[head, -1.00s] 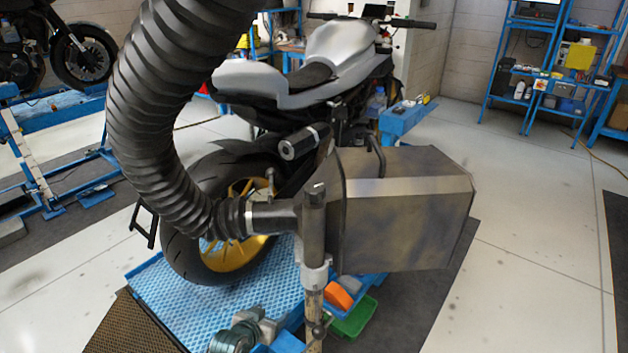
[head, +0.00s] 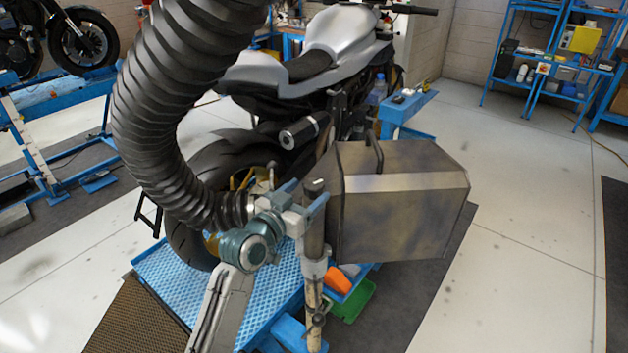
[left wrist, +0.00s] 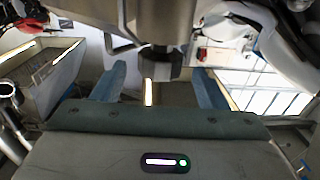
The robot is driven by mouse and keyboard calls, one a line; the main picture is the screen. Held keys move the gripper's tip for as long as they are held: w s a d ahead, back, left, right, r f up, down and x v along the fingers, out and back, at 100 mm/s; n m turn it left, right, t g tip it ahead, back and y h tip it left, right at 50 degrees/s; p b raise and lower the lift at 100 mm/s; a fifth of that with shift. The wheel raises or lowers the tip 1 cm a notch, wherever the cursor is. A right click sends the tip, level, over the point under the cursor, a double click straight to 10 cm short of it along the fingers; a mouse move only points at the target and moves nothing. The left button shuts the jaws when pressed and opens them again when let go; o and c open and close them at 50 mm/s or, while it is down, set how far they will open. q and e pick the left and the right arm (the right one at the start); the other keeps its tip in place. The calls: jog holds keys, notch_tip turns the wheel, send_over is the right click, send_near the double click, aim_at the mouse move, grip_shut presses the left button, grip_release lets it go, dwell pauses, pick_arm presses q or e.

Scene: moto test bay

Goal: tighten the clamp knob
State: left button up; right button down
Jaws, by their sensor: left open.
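The dark clamp knob (left wrist: 161,66) shows in the left wrist view between my two blue fingers, with a gap on each side. In the head view, the dark upright post (head: 314,235) stands at the near end of the grey metal box (head: 400,215). My left gripper (head: 305,198) is at the top of this post, with its blue fingers apart and one in front of the post. The gripper is open and does not visibly grip anything; it also shows in the left wrist view (left wrist: 158,90). My right gripper is not in view.
A motorcycle (head: 310,70) stands behind on a blue platform (head: 165,285). A green tray (head: 355,302) lies below the box. Open floor (head: 510,260) is on the right.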

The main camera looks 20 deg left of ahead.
aim_at(308, 192)
pick_arm(q)
jog(key=shift+p+x, duration=0.4)
jog(key=shift+x, duration=1.4)
